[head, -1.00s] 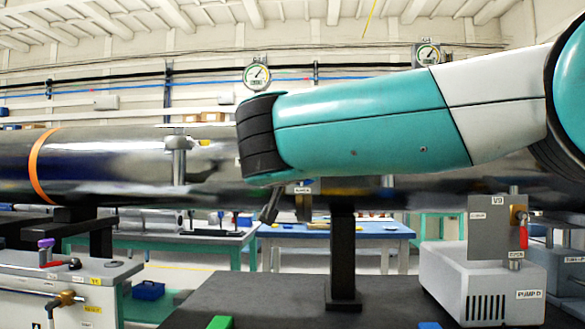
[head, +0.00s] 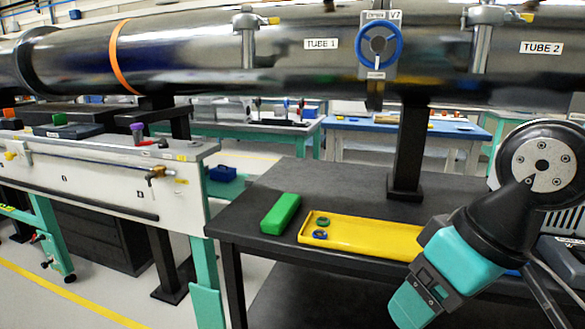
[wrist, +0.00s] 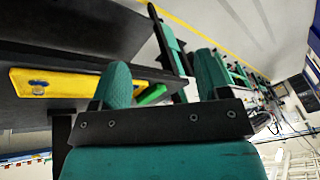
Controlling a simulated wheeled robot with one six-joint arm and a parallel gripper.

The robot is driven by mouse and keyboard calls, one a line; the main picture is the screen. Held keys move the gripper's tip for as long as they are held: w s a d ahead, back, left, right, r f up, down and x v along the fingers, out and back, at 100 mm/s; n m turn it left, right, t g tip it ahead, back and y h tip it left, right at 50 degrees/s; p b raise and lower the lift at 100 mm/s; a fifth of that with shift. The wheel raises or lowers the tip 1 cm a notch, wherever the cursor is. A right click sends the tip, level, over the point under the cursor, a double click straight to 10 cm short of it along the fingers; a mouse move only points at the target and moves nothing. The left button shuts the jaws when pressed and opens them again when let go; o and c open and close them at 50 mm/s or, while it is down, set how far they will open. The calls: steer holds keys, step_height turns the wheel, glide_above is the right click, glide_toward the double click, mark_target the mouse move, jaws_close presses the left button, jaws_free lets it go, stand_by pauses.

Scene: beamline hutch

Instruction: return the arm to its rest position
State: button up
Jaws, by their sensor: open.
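My gripper (wrist: 164,78) shows in the wrist view with its two teal fingers spread apart and nothing held between them. In the head view my gripper (head: 418,292) hangs at the lower right, in front of the dark table (head: 230,222) and the right end of the yellow tray. My arm is folded along the right edge of the picture, and part of it is cut off.
A yellow tray (head: 370,236) holds small blue and green rings. A green block (head: 281,213) lies left of it. A black post (head: 408,150) stands behind, under the long steel tube (head: 200,65) with a blue handwheel (head: 380,44). Floor shows at the lower left.

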steer(key=s+f+n+g, duration=0.1)
steer(key=s, duration=0.3)
step_height(320, 180, up, 20)
steer(key=s+p, duration=0.1)
steer(key=p, duration=1.9)
steer(key=shift+s+g, duration=0.2)
steer(key=shift+g, duration=0.2)
